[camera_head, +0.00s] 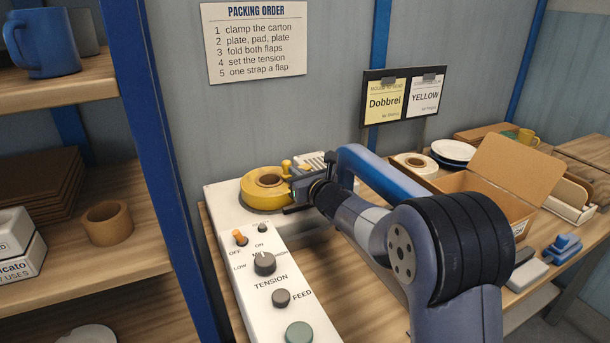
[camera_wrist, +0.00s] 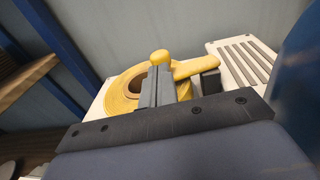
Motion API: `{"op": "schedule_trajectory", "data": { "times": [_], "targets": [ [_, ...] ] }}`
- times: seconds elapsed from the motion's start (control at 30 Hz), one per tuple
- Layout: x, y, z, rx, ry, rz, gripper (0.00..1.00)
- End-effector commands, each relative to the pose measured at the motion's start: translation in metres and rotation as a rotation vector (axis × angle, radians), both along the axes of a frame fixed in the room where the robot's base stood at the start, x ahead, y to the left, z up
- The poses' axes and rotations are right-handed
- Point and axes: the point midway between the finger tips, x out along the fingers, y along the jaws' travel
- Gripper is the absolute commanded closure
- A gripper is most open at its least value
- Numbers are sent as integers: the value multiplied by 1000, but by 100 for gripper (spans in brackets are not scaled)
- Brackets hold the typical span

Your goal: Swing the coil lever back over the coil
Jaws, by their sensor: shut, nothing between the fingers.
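The yellow coil (camera_head: 258,193) lies flat on the white machine top, with a brown core; it also shows in the wrist view (camera_wrist: 120,101). The yellow coil lever (camera_wrist: 196,67) has a round knob (camera_wrist: 160,57) and sits at the coil's right side. In the head view the knob (camera_head: 286,165) stands at the coil's right edge. My gripper (camera_wrist: 157,82) is shut and empty, with its fingers close to the lever and in front of part of the coil. Whether the fingers touch the lever cannot be told. My gripper (camera_head: 299,184) partly hides the lever's base in the head view.
The white control panel (camera_head: 253,288) with knobs and an orange switch runs towards me. A slotted vent (camera_wrist: 243,62) lies right of the lever. A blue post (camera_head: 150,130) and shelf stand left. An open carton (camera_head: 470,207), tape roll and plates are on the bench right.

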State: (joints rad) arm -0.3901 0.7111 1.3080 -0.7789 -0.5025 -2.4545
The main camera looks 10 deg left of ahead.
Motion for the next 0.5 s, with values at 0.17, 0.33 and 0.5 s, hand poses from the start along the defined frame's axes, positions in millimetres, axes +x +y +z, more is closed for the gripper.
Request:
{"op": "schedule_trajectory", "data": {
  "times": [0.17, 0.33, 0.5],
  "targets": [
    [10, 9, 0, 1, 1, -1, 100],
    [12, 10, -2, 1, 1, -1, 100],
    [12, 10, -2, 1, 1, -1, 100]
  ]
}}
